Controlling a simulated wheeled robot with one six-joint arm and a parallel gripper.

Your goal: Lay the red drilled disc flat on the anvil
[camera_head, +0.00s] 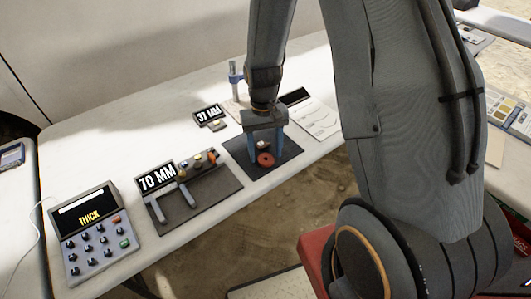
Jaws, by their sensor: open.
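The red drilled disc (265,160) lies on a dark mat (285,158) near the table's front edge, its hole showing as a dark spot. My gripper (266,150) points down over the mat, its two blue fingers apart, close to the disc and a small pale object (263,146). The fingers look empty; I cannot tell whether they touch the disc. A stand with a grey-blue post (235,77) is behind my gripper; its base is partly hidden, and I cannot make out the anvil surface clearly.
A 37 MM display (208,115) and a paper sheet (318,118) lie farther back. My arm covers the right.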

